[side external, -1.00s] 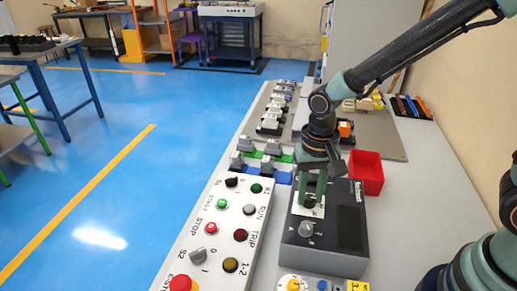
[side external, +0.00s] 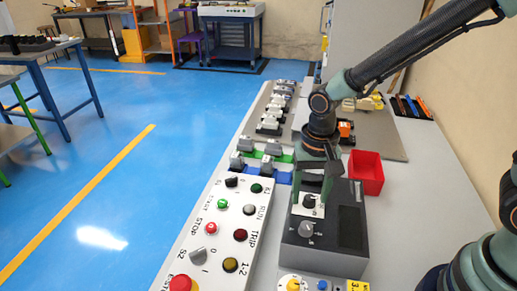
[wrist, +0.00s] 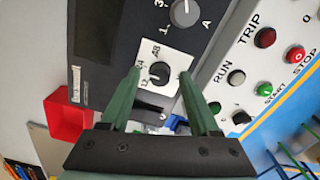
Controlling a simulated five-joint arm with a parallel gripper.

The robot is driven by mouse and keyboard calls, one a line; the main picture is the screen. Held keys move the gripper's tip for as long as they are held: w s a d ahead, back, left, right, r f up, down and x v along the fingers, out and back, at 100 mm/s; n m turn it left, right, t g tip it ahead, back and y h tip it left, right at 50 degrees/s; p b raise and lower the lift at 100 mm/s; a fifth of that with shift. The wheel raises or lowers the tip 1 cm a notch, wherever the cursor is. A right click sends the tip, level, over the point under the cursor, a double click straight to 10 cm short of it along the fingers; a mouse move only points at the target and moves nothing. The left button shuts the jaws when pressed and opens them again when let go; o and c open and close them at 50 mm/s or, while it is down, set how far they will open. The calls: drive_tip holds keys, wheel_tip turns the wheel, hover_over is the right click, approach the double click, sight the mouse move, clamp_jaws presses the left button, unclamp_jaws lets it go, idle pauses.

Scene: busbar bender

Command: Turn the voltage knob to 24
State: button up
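The voltage knob (wrist: 159,73) is a dark round knob on a white plate with 48, 24 and 12 printed around it. It also shows in the side external view (side external: 309,201) on the dark control box (side external: 350,228). I cannot make out where its pointer stands. My gripper (side external: 314,190) is above the box, pointing down near the knob. In the wrist view its green fingers (wrist: 161,75) are spread, with the knob visible between the tips. The gripper is open and holds nothing; I see no contact with the knob.
A grey knob (side external: 306,229) sits on the same box. Beside it a white panel (side external: 215,250) carries several buttons and switches. A red bin (side external: 366,172) stands behind the box to the right. Terminal blocks (side external: 262,150) stand behind the panel.

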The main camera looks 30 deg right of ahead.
sight(313, 196)
wheel_tip(313, 196, up, 12)
idle(0.6)
drive_tip(key=shift+r, duration=0.15)
drive_tip(key=s+d+r+n+t, duration=0.1)
drive_tip(key=s+d+n+t, duration=0.1)
drive_tip(key=d, duration=0.3)
drive_tip(key=s+d+r+n+t, duration=0.2)
drive_tip(key=d+n+t, duration=0.1)
drive_tip(key=d, duration=0.3)
drive_tip(key=shift+s+d+r+n+t, duration=0.25)
drive_tip(key=shift+s+r+n+t, duration=0.05)
drive_tip(key=shift+n, duration=0.2)
